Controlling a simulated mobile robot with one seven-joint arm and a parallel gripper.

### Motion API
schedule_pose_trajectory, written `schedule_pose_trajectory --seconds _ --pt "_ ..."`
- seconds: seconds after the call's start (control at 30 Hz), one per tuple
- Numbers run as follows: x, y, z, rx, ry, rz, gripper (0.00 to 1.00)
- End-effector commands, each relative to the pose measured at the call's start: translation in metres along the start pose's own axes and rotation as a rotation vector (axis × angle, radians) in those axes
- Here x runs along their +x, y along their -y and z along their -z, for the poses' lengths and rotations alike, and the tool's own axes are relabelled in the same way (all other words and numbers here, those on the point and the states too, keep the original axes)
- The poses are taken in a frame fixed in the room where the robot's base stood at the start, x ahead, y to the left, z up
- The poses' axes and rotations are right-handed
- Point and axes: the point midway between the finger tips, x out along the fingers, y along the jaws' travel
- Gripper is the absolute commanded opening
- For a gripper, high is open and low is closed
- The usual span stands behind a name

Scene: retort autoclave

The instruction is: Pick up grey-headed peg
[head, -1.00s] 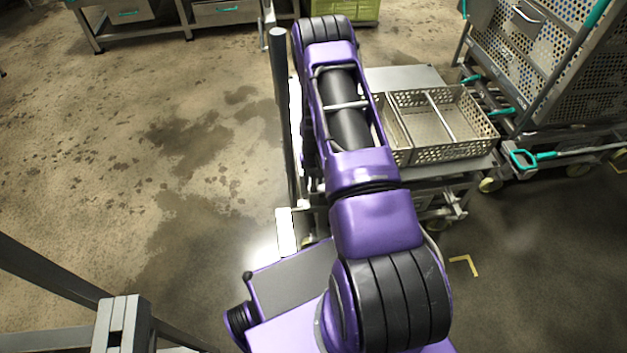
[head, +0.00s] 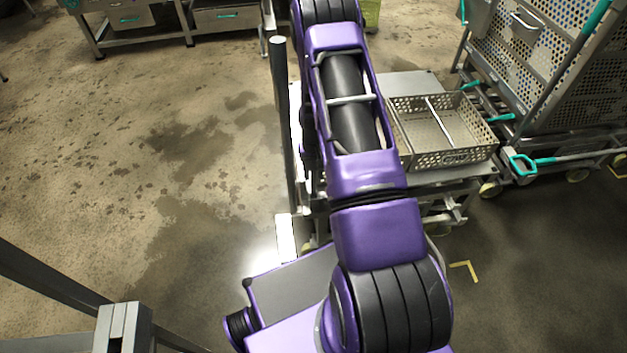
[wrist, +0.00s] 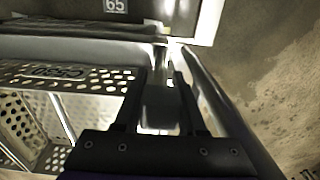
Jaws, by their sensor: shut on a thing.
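In the wrist view my gripper (wrist: 160,88) is shut on a small grey block-like piece (wrist: 160,98), which appears to be the head of the grey-headed peg. The piece lies between the two dark fingers, beside the perforated metal wall. The rest of the peg is hidden, and I cannot tell whether it is clear of what it stood in. In the head view my gripper and the peg are out of sight beyond my purple arm.
A perforated metal basket (head: 455,157) with a divider bar sits on a trolley right of my arm. A perforated rack (head: 590,75) and a teal-handled bar (head: 540,160) stand further right. A grey post (head: 280,90) rises close to my arm's left.

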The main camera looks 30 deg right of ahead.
Motion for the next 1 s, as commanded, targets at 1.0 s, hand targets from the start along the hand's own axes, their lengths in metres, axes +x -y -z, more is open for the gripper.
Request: schedule_pose_trajectory --seconds 1.0 --pt "-0.005 0.000 -0.180 0.000 0.000 0.000 0.00"
